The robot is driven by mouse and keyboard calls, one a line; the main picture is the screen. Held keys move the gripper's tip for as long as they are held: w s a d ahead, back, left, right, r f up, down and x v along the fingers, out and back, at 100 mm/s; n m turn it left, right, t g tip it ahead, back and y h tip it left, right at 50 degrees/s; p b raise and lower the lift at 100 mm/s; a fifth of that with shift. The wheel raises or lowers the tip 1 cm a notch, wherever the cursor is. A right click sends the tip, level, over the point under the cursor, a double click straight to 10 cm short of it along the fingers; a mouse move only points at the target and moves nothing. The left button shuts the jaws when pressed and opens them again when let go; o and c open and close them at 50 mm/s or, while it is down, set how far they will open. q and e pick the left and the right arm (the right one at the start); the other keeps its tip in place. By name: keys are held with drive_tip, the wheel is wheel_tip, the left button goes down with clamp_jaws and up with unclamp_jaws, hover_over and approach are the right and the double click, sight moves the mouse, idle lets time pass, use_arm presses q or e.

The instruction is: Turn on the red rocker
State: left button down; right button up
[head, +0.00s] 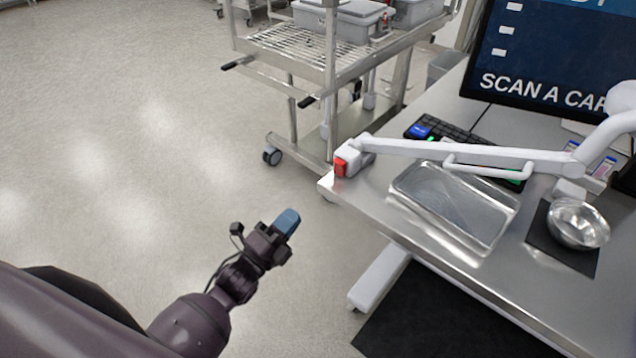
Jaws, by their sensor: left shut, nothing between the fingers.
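The red rocker (340,167) is on a white housing (352,152) at the near left corner of the steel table, where a white lamp-like arm is clamped or rests. My left gripper (288,222) is over the floor, left of and nearer than the table corner, apart from the rocker. Its blue fingertips are together, with nothing between them. My right gripper is not in view. Whether the rocker is on or off cannot be told.
A white jointed arm (470,152) runs right from the housing above a steel tray (455,205). A metal bowl (577,224) stands on a black mat (540,248). A keyboard (455,135) and a screen (560,50) are behind. A wire cart (330,55) stands beyond. The floor at left is clear.

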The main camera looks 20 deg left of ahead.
sight(337, 164)
use_arm(q)
drive_tip(key=p+x, duration=0.1)
drive_tip(key=x, duration=1.1)
drive_tip(key=shift+w+d+r, duration=0.1)
drive_tip(key=shift+w+r, duration=0.15)
drive_tip(key=shift+w, duration=0.05)
drive_tip(key=shift+w+d+r, duration=0.15)
drive_tip(key=shift+w+d, duration=0.05)
drive_tip(key=shift+w, duration=0.35)
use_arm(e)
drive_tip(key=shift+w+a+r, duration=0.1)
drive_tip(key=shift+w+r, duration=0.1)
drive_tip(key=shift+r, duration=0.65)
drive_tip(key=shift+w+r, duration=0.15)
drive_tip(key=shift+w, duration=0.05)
